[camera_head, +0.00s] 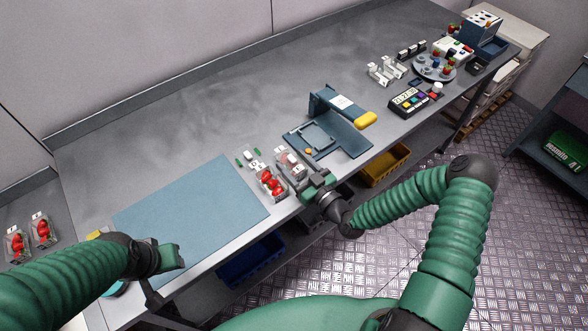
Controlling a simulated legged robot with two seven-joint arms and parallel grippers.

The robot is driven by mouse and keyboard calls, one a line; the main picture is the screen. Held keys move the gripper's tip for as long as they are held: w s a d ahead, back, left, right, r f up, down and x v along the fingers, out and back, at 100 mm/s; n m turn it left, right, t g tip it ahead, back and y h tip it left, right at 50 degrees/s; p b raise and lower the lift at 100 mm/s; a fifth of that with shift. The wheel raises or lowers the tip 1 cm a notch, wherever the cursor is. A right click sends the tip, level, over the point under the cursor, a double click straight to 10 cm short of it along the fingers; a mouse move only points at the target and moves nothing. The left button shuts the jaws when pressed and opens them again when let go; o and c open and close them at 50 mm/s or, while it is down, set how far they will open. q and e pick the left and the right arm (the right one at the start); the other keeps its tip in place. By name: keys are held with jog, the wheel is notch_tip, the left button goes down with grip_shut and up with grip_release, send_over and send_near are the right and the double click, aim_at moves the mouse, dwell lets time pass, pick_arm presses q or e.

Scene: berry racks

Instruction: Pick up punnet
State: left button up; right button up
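A clear punnet of red berries (269,184) stands on the grey bench, just right of a blue mat. A second, paler punnet (290,162) stands right behind it. My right gripper (305,186) is low at the bench's front edge, close to the right side of both punnets. Whether its fingers touch a punnet, or are open or shut, is too small to tell. My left gripper (170,257) is over the front edge of the mat, away from these punnets; its fingertips are not clear. Two more punnets of red berries (41,231) stand at the far left.
The blue mat (190,210) is bare. A blue-grey device with a yellow handle (366,118) stands right of the punnets. Small green and white pieces (249,157) lie behind them. A keypad device (408,101) and a round tray (434,73) are further right. The back of the bench is clear.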

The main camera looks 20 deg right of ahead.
aim_at(296, 164)
jog(key=shift+d+f, duration=0.15)
jog(key=shift+d, duration=0.3)
jog(key=c, duration=1)
jog(key=shift+a, duration=0.1)
jog(key=shift+c, duration=0.2)
jog(key=shift+r, duration=0.25)
jog(key=shift+c, duration=0.8)
notch_tip(296, 164, up, 10)
jog(key=shift+a+f+p, duration=0.1)
jog(key=shift+f+p, duration=0.05)
jog(key=shift+p, duration=0.15)
grip_shut()
jog(key=o, duration=1.7)
grip_release()
